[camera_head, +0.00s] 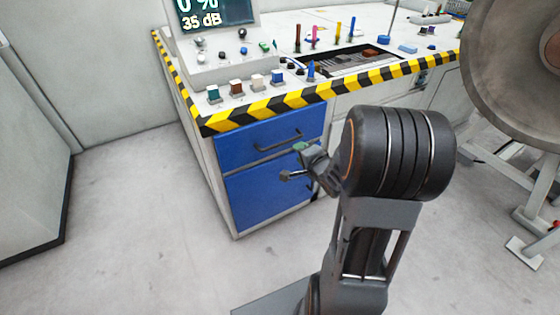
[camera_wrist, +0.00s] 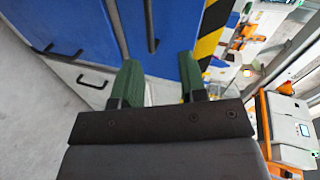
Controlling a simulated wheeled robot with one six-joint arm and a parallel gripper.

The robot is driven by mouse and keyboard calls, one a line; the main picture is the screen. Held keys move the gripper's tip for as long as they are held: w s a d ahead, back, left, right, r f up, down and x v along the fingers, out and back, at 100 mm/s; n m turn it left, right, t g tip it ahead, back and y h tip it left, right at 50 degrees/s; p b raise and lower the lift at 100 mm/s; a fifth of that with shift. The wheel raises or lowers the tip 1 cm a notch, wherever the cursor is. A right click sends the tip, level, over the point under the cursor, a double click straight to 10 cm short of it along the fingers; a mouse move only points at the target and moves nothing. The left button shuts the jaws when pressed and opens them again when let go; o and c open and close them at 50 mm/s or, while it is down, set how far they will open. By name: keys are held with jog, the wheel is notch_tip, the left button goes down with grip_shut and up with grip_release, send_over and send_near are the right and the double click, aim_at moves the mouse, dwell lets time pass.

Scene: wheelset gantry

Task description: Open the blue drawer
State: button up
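A cabinet has two blue drawer fronts, an upper one (camera_head: 240,145) and a lower one (camera_head: 255,195), both looking shut. The upper drawer has a dark bar handle (camera_head: 278,142). My gripper (camera_head: 294,161) is in front of the drawers, just below and right of that handle, and partly covers the lower front. In the wrist view, the green fingers of my gripper (camera_wrist: 161,80) are spread apart with nothing between them. The blue front (camera_wrist: 170,40) and its dark handle (camera_wrist: 150,25) lie beyond the fingertips. The lower drawer's handle is mostly hidden by my arm in the head view.
A large metal wheel (camera_head: 510,70) stands at the right. The grey floor (camera_head: 140,210) left of the cabinet is clear.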

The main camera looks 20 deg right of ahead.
aim_at(281, 144)
jog(key=shift+m+t+y, duration=0.5)
jog(key=shift+m, duration=0.1)
jog(key=f+b+x, duration=0.1)
jog(key=b+x, duration=0.1)
jog(key=x, duration=0.2)
jog(key=f+b+x, duration=0.1)
jog(key=b+x, duration=0.1)
jog(key=x, duration=0.3)
jog(key=f+b+x, duration=0.1)
jog(key=b+x, duration=0.1)
jog(key=x, duration=0.3)
jog(key=shift+s+a, duration=0.1)
jog(key=shift+s, duration=0.1)
jog(key=shift+c, duration=0.4)
grip_shut()
